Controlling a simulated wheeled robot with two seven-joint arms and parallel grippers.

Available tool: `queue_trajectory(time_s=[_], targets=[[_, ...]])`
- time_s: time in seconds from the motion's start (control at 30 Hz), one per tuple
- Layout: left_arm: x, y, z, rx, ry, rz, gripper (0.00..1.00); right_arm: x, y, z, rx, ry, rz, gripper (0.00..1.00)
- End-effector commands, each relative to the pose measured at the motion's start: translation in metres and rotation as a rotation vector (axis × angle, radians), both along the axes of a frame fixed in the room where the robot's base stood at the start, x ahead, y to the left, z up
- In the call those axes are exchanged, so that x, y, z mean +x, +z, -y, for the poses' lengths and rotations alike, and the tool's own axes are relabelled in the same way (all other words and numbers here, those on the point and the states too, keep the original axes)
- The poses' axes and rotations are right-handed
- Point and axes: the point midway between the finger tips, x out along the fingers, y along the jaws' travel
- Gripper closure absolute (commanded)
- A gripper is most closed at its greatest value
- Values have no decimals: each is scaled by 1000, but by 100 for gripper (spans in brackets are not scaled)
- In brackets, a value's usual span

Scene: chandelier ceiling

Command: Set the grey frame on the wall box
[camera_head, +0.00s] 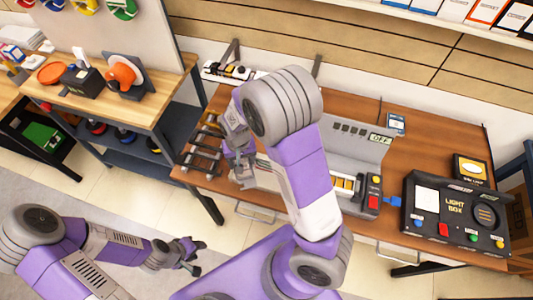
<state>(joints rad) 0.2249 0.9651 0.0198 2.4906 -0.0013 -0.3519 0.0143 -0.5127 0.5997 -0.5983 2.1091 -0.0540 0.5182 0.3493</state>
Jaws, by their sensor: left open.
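My left gripper (192,256) is open and empty at the lower left, over the floor and apart from the table. My right arm reaches over the table, and its gripper (241,166) points down beside a dark rack (203,152) of several frame-like bars at the table's left end. I cannot tell whether that gripper is open or shut, and I cannot pick out the grey frame for sure. A small white unit with black and yellow parts (228,71) sits at the wall behind the table; I cannot tell if it is the wall box.
A grey machine (362,146) with an "OFF" display stands mid-table, partly behind my right arm. A black light box (455,217) is at the right. A wooden workbench (135,107) stands at the left. Bare wood (430,150) shows right of the machine.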

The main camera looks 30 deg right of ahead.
Motion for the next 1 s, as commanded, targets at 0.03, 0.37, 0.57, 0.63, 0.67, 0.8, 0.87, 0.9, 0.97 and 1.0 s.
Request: queue_trajectory(time_s=[0.03, 0.37, 0.57, 0.63, 0.67, 0.8, 0.87, 0.9, 0.97, 1.0], targets=[[0, 20, 0, 0, 0, 1, 57, -1, 10, 1, -2, -121, -5, 64], [0, 95, 0, 0, 0, 1, 57, -11, 27, 22, -3, -1146, -5, 64], [0, 134, 0, 0, 0, 1, 57, -20, 33, 39, 0, -1727, -3, 64], [0, 142, 0, 0, 0, 1, 57, -24, 34, 44, 1, -1877, -4, 64], [0, 145, 0, 0, 0, 1, 57, -25, 34, 46, 1, -1930, -4, 64], [0, 153, 0, 0, 0, 1, 57, -28, 33, 51, 4, -2093, -3, 64], [0, 153, 0, 0, 0, 1, 57, -29, 32, 52, 4, -2125, -3, 64], [0, 152, 0, 0, 0, 1, 57, -29, 31, 53, 4, -2134, -3, 64], [0, 149, 0, 0, 0, 1, 57, -29, 28, 53, 5, -2140, -2, 64], [0, 147, 0, 0, 0, 1, 57, -29, 26, 53, 5, -2140, -2, 64]])
